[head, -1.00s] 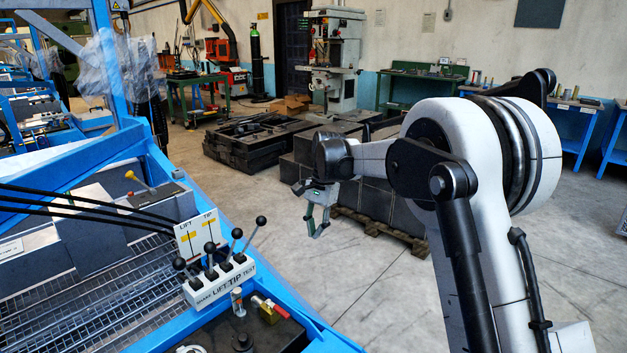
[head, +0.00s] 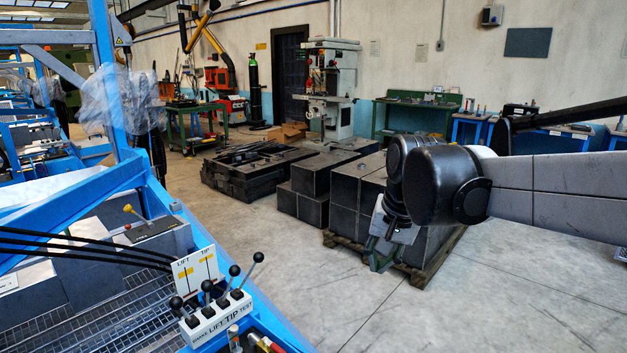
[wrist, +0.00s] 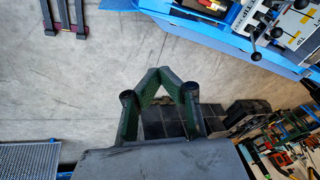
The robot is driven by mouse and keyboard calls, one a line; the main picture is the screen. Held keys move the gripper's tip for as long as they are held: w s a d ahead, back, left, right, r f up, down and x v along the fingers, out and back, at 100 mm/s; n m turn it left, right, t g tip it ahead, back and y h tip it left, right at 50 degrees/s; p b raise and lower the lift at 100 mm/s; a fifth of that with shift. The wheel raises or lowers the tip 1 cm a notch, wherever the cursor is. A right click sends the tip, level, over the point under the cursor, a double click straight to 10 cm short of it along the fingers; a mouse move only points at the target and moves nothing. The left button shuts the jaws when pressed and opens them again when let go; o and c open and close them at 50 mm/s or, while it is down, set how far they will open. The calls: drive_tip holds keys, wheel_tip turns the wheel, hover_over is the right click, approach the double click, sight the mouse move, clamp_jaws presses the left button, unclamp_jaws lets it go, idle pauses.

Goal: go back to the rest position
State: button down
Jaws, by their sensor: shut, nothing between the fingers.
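My gripper (head: 380,262) hangs below the wrist in the head view, over open floor and in front of the stack of dark blocks. In the wrist view its two green fingers (wrist: 159,71) meet at the tips with nothing between them. My arm reaches in from the right edge of the head view. The gripper is well clear of the lever box (head: 218,318), which stands to its left on the blue frame.
The blue frame (head: 160,200) with its mesh deck fills the left side. Dark blocks (head: 345,190) sit on a wooden pallet (head: 432,275) behind the gripper. Bare concrete floor (head: 350,315) lies between frame and pallet. A drill press (head: 330,85) stands at the back wall.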

drive_tip(key=s+d+f+n+t+p, duration=0.1)
drive_tip(key=s+d+t, duration=0.1)
drive_tip(key=s, duration=0.7)
drive_tip(key=s+d+f+n+t+h+p, duration=0.1)
drive_tip(key=s+d+f+n+t, duration=0.1)
drive_tip(key=s+d, duration=0.3)
drive_tip(key=s, duration=0.4)
drive_tip(key=shift+s+f, duration=0.2)
drive_tip(key=shift+s, duration=0.1)
